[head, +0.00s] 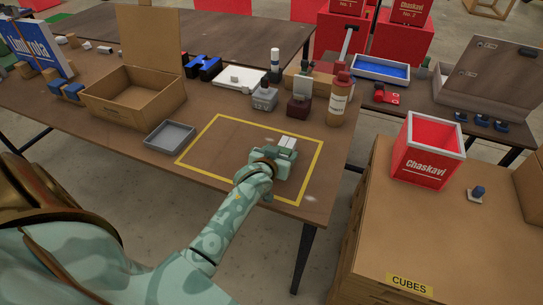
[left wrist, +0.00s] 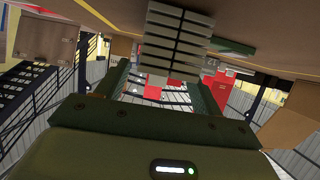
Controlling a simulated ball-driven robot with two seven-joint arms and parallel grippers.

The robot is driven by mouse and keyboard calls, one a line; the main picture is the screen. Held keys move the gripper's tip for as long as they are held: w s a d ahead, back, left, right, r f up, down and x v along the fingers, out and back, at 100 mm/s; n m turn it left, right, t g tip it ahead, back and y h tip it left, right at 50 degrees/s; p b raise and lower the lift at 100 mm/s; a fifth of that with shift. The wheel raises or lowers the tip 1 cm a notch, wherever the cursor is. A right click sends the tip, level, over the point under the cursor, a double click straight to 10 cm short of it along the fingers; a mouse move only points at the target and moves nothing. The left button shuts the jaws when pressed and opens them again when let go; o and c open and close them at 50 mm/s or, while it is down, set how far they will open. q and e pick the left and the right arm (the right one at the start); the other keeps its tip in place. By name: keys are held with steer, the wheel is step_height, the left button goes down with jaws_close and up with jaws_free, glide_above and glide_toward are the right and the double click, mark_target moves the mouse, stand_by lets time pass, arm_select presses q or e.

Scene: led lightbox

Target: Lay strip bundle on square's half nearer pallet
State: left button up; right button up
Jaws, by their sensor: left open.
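The square is a yellow taped outline (head: 221,116) on the brown table. A pale strip bundle (head: 287,142) lies inside it, toward its right side. In the left wrist view the strip bundle (left wrist: 178,38) shows as grey-white parallel bars on the table surface. My green left gripper (head: 278,158) is at the near side of the bundle, low over the square. Its two fingers (left wrist: 165,84) are apart, with the bundle just ahead of them; I cannot tell whether they touch it. My right gripper is not in view.
A grey tray (head: 168,137) stands left of the square, with an open cardboard box (head: 125,98) beyond. A red box (head: 428,150) is on the wooden crate at right. The square's left half is clear.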

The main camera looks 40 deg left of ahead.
arm_select(q)
steer(key=p+v, duration=0.2)
steer(key=v, duration=0.9)
steer(key=shift+s+p, duration=0.2)
steer(key=shift+p, duration=0.15)
